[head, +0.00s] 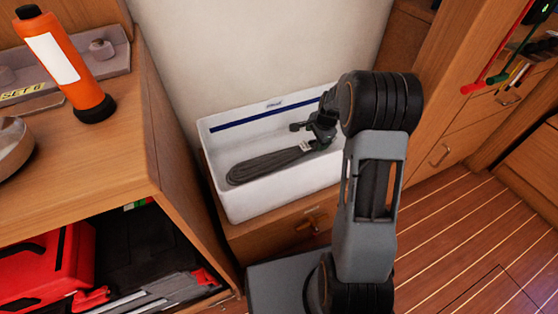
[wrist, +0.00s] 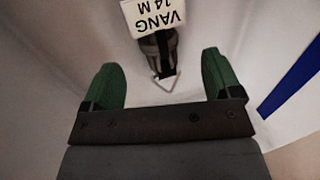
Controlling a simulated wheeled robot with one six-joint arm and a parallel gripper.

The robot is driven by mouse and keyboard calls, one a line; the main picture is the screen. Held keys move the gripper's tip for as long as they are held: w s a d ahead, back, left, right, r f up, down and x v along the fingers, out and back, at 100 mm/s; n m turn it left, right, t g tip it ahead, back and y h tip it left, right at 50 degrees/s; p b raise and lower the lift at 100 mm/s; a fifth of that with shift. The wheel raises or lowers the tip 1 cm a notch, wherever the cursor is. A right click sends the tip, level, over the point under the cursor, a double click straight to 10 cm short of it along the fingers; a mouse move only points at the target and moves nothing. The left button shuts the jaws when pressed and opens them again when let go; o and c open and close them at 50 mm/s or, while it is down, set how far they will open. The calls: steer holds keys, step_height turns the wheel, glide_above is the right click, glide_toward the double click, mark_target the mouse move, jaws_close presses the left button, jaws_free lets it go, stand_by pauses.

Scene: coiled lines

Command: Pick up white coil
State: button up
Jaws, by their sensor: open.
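A dark grey coil (head: 262,166) lies in a white bin (head: 243,208); I see no white coil. In the wrist view the coil's end (wrist: 157,46) shows with a small light triangular ring and a white tag (wrist: 156,14) reading "VANG 14 M". My gripper (wrist: 162,82) is open, its green fingertips to either side of the ring end, with nothing held. In the head view my gripper (head: 320,130) is over the bin at the coil's right end; my arm hides the bin's right part.
The bin stands on a wooden drawer unit (head: 262,240) against a pale wall. At left, a wooden counter (head: 135,150) holds an orange flashlight (head: 65,62). A red case (head: 50,270) is on the shelf below. Wooden cabinets (head: 455,125) stand at right, with open floor before them.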

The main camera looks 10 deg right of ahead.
mark_target(314, 143)
steer(key=shift+b+x, duration=1.65)
steer(key=shift+x, duration=1.05)
steer(key=shift+s, duration=0.1)
steer(key=c, duration=1.2)
steer(key=shift+r, duration=0.1)
steer(key=shift+c, duration=0.2)
step_height(314, 143, up, 10)
steer(key=p, duration=0.4)
steer(key=shift+p, duration=0.4)
steer(key=shift+c, duration=0.9)
